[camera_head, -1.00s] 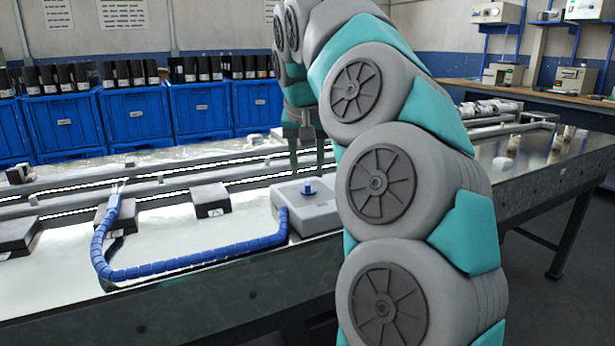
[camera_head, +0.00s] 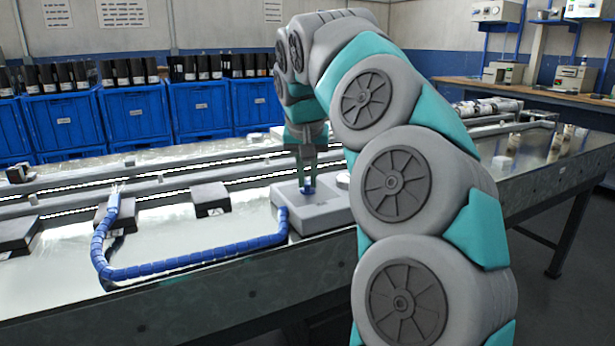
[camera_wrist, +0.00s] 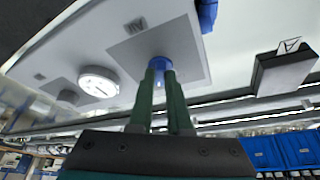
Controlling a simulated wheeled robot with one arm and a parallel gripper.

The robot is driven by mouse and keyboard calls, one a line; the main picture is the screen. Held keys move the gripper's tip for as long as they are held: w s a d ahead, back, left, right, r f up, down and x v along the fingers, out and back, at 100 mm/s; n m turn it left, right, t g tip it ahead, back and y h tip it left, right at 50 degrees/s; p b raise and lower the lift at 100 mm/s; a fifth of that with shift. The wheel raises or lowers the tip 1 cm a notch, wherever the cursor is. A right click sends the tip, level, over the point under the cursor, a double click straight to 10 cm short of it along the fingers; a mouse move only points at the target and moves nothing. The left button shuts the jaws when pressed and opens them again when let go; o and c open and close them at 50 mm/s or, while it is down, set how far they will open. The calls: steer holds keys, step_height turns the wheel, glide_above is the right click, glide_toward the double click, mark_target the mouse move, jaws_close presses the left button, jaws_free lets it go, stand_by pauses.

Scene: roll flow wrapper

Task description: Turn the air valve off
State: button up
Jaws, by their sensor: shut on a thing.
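The air valve is a small blue knob (camera_head: 308,190) on top of a light grey box (camera_head: 325,217) at the table's front edge. My gripper (camera_head: 307,183) points down over the box, with its green fingers closed around the knob. In the wrist view the blue knob (camera_wrist: 160,64) shows between the two fingertips (camera_wrist: 161,78), and the fingers hide part of it. A round white gauge (camera_wrist: 98,82) sits on the same box beside the knob.
A blue segmented hose (camera_head: 180,265) runs from the box's left side across the table front. Dark blocks (camera_head: 209,199) and long rails (camera_head: 150,187) lie to the left and behind. Blue bins (camera_head: 135,115) stand behind the table.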

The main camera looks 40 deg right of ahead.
jaws_close()
steer(key=shift+n, duration=0.3)
steer(key=n+y, duration=0.1)
steer(key=n, duration=0.1)
steer(key=n+t+y, duration=0.1)
steer(key=n, duration=0.2)
steer(key=shift+d, duration=0.2)
steer(key=n+y, duration=0.1)
steer(key=n, duration=0.2)
steer(key=n+y, duration=0.1)
steer(key=n, duration=0.2)
steer(key=shift+s+d, duration=0.1)
steer(key=shift+d, duration=0.1)
steer(key=shift+y, duration=0.3)
steer(key=o, duration=0.6)
jaws_free()
steer(key=shift+o, duration=0.2)
